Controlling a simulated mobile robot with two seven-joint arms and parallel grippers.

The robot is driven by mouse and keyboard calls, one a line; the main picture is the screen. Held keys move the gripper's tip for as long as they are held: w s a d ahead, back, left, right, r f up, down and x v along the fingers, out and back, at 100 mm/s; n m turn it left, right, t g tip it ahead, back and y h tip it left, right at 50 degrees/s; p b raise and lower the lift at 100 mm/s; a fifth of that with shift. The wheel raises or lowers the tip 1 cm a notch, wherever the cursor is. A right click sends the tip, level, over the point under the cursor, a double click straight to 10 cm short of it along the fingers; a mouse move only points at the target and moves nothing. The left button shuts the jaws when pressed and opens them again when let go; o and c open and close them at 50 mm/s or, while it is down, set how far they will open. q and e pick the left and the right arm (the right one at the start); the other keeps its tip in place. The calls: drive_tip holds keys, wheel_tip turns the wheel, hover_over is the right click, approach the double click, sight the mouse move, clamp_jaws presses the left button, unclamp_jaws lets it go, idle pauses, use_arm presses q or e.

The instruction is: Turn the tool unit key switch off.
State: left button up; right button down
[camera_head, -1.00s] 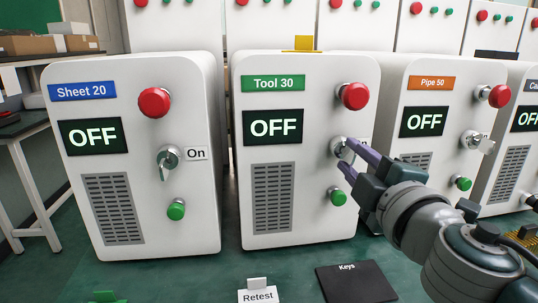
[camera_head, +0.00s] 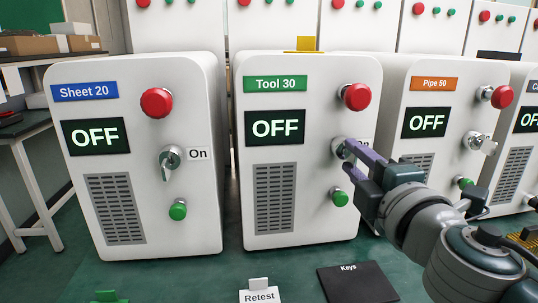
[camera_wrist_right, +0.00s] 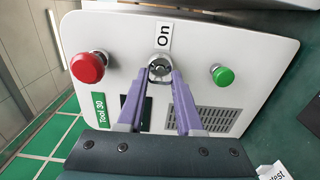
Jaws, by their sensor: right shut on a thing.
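The tool unit (camera_head: 325,225) is a white box with a green "Tool 30" label and a dark display (camera_head: 274,127) reading OFF. Its round metal key switch (camera_head: 337,148) is on the right of the front, between a red button above and a green button below. My right gripper (camera_head: 349,148) has its purple fingertips at this switch, shut on the key, which they mostly cover. In the right wrist view the fingers (camera_wrist_right: 161,80) meet at the key switch (camera_wrist_right: 160,65), beside the "On" label (camera_wrist_right: 164,34). My left gripper is not in view.
The Sheet 20 unit (camera_head: 140,230) stands to the left and the Pipe 50 unit (camera_head: 428,75) to the right, both reading OFF. A red button (camera_head: 356,97) and a green button (camera_head: 339,197) flank the switch. A dark Keys mat (camera_head: 355,285) and a Retest card (camera_head: 259,296) lie in front.

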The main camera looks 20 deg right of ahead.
drive_tip(key=c, duration=0.6)
unclamp_jaws()
drive_tip(key=shift+o, duration=0.2)
drive_tip(key=b+v, duration=0.1)
drive_tip(key=v, duration=0.9)
drive_tip(key=shift+b, duration=0.35)
drive_tip(key=shift+d, duration=0.1)
